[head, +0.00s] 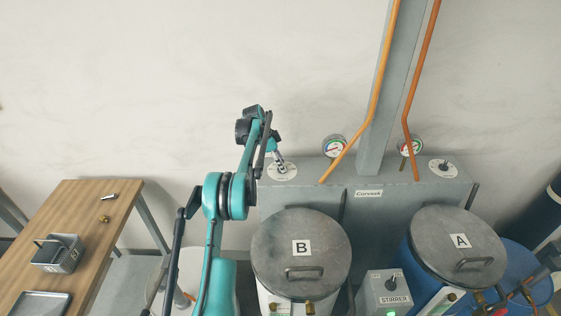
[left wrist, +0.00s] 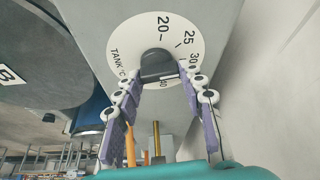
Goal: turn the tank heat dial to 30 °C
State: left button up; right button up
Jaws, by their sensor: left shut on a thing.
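The tank heat dial (head: 291,175) is a white round scale on top of the grey cabinet, left of the gauges. My left gripper (head: 281,162) reaches down over the dial. In the left wrist view the purple fingers of my left gripper (left wrist: 162,78) are shut on the knob, one on each side. I cannot tell which mark the knob points at. My right gripper is in neither view.
A second dial (head: 443,168) and two pressure gauges (head: 334,147) (head: 410,145) stand along the cabinet (head: 350,205). Orange pipes (head: 375,90) rise beside a grey post. Lidded tanks B (head: 280,240) and A (head: 435,235) stand in front, with a stirrer box (head: 385,290) between.

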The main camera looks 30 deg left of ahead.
pick_arm(q)
jog(key=shift+m+p, duration=0.4)
jog(key=shift+m, duration=0.5)
jog(key=shift+g, duration=0.4)
jog(key=o, duration=1.2)
jog(key=shift+c, duration=0.2)
jog(key=shift+a+r, duration=0.1)
jog(key=v, duration=0.7)
jog(key=shift+a, duration=0.2)
